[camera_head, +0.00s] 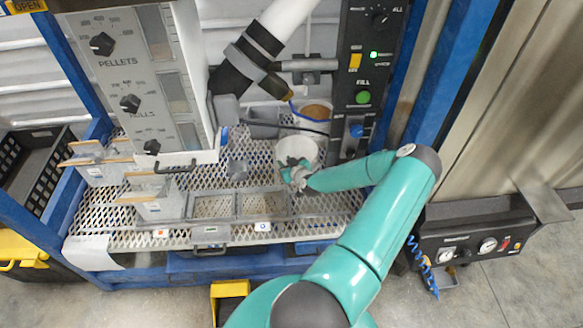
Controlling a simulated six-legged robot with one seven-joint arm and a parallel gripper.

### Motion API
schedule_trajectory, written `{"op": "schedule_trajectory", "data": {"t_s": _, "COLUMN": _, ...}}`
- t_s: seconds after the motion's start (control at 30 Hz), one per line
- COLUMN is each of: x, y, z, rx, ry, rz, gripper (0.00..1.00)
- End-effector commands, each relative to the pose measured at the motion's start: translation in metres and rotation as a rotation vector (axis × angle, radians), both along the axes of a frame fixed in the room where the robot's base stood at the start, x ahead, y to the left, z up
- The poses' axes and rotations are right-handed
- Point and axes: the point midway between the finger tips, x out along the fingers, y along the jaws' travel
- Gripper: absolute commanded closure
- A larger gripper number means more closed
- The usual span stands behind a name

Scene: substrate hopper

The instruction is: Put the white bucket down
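A white bucket (301,146) is at the right part of the metal mesh deck (262,158), in front of a second pale container (316,126) with brown material inside. My gripper (293,168) is at the front side of the white bucket and overlaps its lower part in the picture. The fingers are small and grey against the bucket, so I cannot tell whether they are closed on it. The bucket's underside is hidden, so I cannot tell whether it touches the deck.
The dispenser spout (275,87) hangs above the pale container. A control panel (366,80) stands on the right, and a pellet cabinet (150,75) on the left. Shallow trays (238,204) sit at the deck's front. Wooden-handled bins (149,199) occupy the left.

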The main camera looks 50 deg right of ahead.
Motion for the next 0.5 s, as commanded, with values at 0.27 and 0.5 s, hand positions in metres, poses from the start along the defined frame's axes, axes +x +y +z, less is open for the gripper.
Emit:
{"op": "schedule_trajectory", "data": {"t_s": 0.27, "x": -0.042, "y": 0.02, "z": 0.019, "rx": -0.001, "ry": 0.001, "rz": -0.001, "gripper": 0.73}}
{"op": "schedule_trajectory", "data": {"t_s": 0.5, "x": -0.051, "y": 0.024, "z": 0.023, "rx": 0.001, "ry": 0.0, "rz": 0.0, "gripper": 0.73}}
